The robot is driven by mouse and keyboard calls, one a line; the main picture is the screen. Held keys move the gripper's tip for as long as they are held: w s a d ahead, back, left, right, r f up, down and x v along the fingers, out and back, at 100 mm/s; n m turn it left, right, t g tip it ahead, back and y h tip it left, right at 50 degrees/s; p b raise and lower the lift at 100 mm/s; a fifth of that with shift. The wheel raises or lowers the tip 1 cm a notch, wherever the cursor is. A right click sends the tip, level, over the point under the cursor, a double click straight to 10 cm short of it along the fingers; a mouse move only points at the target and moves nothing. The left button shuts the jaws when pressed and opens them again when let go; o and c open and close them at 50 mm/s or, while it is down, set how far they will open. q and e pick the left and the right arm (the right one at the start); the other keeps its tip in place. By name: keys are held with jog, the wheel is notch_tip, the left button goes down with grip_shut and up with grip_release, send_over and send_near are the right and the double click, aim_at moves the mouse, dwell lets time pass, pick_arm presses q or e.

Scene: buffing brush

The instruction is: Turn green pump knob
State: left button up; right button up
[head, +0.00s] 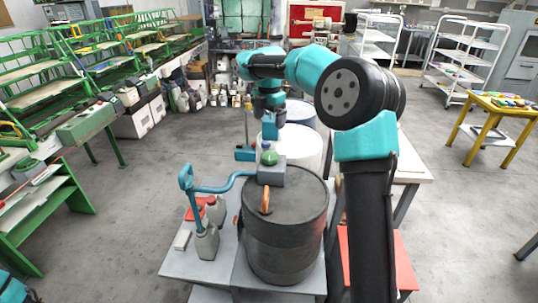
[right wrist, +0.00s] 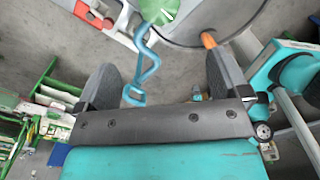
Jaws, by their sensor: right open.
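The green pump knob (head: 268,155) sits on a grey pump block (head: 271,175) on top of a dark barrel (head: 285,235). My right gripper (head: 268,138) is right above or behind the knob in the head view.
An orange cap (head: 265,200) stands out on the barrel top. A white barrel (head: 300,145) stands behind. Open floor lies to the left.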

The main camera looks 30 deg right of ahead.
aim_at(269, 155)
notch_tip(269, 155, down, 15)
jog(key=shift+r, duration=0.1)
dwell(0.4)
jog(key=c, duration=0.9)
jog(key=shift+m, duration=0.4)
